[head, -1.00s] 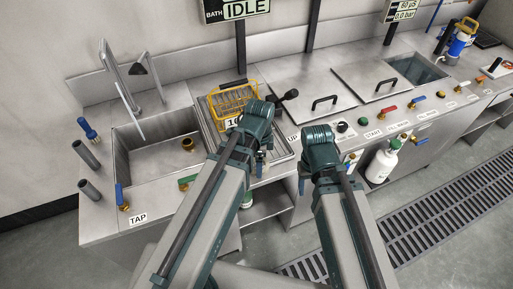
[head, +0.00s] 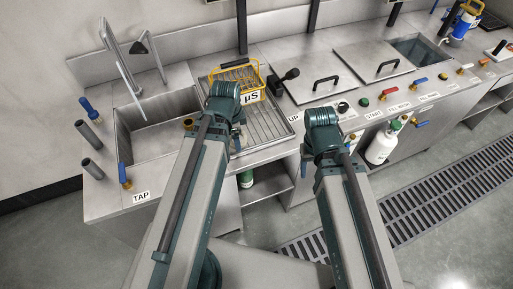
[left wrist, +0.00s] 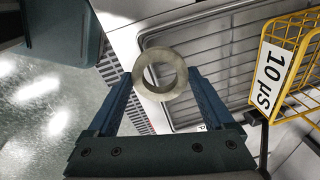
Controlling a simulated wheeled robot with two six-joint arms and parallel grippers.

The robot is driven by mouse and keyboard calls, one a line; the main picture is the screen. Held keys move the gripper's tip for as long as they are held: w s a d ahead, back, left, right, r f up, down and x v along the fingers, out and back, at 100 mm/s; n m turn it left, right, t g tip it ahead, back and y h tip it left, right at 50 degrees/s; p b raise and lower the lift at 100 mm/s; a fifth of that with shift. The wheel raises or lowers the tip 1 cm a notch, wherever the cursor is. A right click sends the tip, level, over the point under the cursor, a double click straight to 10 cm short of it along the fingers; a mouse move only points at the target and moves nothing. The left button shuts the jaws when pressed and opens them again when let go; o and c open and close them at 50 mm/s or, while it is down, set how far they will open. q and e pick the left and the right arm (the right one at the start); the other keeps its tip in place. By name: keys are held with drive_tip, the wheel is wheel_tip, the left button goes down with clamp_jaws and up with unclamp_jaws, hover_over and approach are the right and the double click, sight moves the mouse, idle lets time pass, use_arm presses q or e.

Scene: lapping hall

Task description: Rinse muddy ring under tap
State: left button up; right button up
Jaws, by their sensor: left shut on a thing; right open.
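A pale grey-beige ring (left wrist: 140,77) is held between the fingertips of my left gripper (left wrist: 160,82), its open hole facing the left wrist camera. I cannot tell from its surface how muddy it is. In the head view my left arm hides the ring, and the gripper (head: 238,138) is beside the draining rack's front edge. The metal tap (head: 122,68) arches over the sink (head: 145,133) at left. A blue-handled brass valve (head: 124,175) sits above the TAP label. My right gripper (head: 348,143) is open in front of the counter, its fingers mostly hidden.
A yellow wire basket (head: 236,75) labelled 10 µS stands on the draining rack (head: 272,122), right of the sink. Upright pipes (head: 88,134) stand left of the sink. Lidded baths (head: 310,72) lie right.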

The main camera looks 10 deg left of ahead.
use_arm(q)
drive_tip(key=s+a+r+n+t+y, duration=0.1)
drive_tip(key=s+a+n+y, duration=0.1)
drive_tip(key=a, duration=1.6)
drive_tip(key=s+a+r+n+t+y+b, duration=0.1)
drive_tip(key=a+n, duration=0.3)
drive_tip(key=a, duration=1.3)
drive_tip(key=shift+s+a+n+t+y, duration=0.4)
drive_tip(key=shift+t+y, duration=0.1)
drive_tip(key=shift+t, duration=0.3)
drive_tip(key=w+a+f+b, duration=0.8)
drive_tip(key=w+f+b, duration=0.2)
drive_tip(key=w, duration=0.1)
drive_tip(key=shift+w, duration=0.2)
drive_tip(key=shift+a, duration=0.1)
idle(2.3)
